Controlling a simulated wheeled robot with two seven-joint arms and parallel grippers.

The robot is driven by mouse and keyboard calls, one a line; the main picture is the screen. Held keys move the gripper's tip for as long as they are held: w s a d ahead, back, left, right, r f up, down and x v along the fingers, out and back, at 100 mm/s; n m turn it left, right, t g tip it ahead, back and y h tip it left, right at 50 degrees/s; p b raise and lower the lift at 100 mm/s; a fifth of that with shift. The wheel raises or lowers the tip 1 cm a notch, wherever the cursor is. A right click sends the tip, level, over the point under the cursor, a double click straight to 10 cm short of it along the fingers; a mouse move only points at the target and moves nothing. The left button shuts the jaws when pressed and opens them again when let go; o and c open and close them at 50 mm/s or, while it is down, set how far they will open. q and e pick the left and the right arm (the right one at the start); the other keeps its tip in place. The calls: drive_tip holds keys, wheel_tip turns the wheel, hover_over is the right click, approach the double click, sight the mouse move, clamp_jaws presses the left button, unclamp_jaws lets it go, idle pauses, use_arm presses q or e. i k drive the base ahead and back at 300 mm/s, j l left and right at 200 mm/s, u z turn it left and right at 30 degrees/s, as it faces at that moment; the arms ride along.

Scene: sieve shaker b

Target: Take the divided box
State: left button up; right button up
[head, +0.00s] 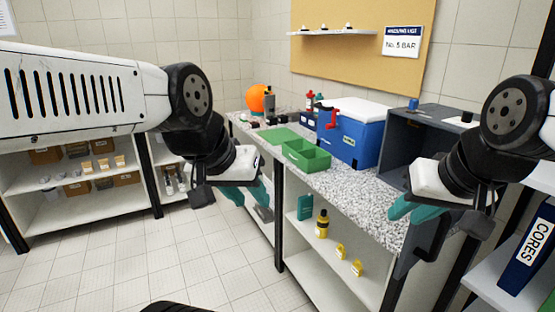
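The green divided box (306,155) sits on the speckled countertop near its front edge, in front of a blue and white cooler. It is open on top and has a divider inside. My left gripper (262,203), with teal fingers, hangs in front of the counter, to the left of the box and apart from it. My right gripper (398,208) is at the counter's front edge, to the right of the box and apart from it. I see nothing held in either gripper, but the finger gaps are hard to make out.
The blue cooler (350,135) with a white lid stands behind the box. A dark open cabinet (400,150) stands on the right of the counter (350,190). Tiled floor is clear on the left.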

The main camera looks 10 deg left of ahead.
sight(310, 158)
drive_tip(key=u, duration=0.15)
drive_tip(key=i+j+z, duration=0.15)
drive_tip(key=i+j, duration=0.2)
drive_tip(key=i+j+z, duration=0.35)
drive_tip(key=i+j, duration=0.2)
drive_tip(key=j, duration=0.2)
drive_tip(key=i+j+z, duration=0.15)
drive_tip(key=i+j, duration=0.15)
drive_tip(key=j, duration=0.15)
